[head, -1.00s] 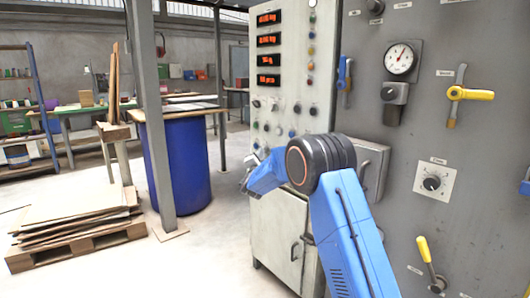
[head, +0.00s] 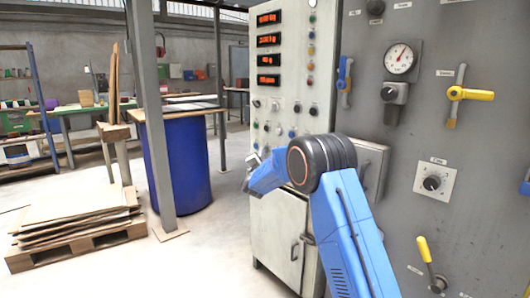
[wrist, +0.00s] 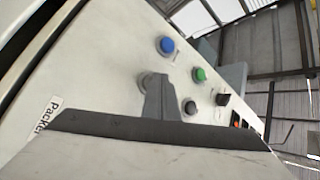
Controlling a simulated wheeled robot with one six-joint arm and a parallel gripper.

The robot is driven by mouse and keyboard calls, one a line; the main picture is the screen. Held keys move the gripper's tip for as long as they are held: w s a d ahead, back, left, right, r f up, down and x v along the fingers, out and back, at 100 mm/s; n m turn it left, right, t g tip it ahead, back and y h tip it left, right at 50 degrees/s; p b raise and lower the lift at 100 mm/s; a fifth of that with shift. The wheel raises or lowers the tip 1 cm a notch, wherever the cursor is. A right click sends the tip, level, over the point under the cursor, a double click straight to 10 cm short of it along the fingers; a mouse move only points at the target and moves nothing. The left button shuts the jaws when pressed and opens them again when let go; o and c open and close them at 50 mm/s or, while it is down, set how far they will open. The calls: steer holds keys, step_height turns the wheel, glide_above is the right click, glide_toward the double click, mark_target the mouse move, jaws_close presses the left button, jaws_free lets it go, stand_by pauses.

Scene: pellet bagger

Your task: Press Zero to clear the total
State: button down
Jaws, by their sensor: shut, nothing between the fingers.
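The control panel (head: 292,30) is a pale cabinet face with red displays and rows of buttons. No label that reads Zero is legible, so I cannot tell which button it is. In the wrist view, a blue button (wrist: 167,45), a green button (wrist: 199,74) and a dark button (wrist: 190,107) stand on the panel. My gripper (wrist: 157,82) is shut and empty, its tip over a greyish round button (wrist: 146,80) that it partly hides. I cannot tell whether they touch. In the head view, my gripper (head: 249,170) is at the panel's lower left edge, small and partly hidden.
A grey machine wall (head: 405,130) with a gauge (head: 399,58), yellow-handled valves (head: 470,94) and a dial (head: 432,183) stands right of the panel. A blue drum (head: 183,165) and a pallet of sheets (head: 75,225) stand left. The floor between is clear.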

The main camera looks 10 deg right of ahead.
stand_by(0.4)
steer(key=shift+s+a, duration=0.35)
steer(key=shift+a, duration=0.2)
steer(key=s+a, duration=0.3)
steer(key=a, duration=0.2)
stand_by(0.6)
steer(key=shift+a, duration=0.1)
stand_by(0.4)
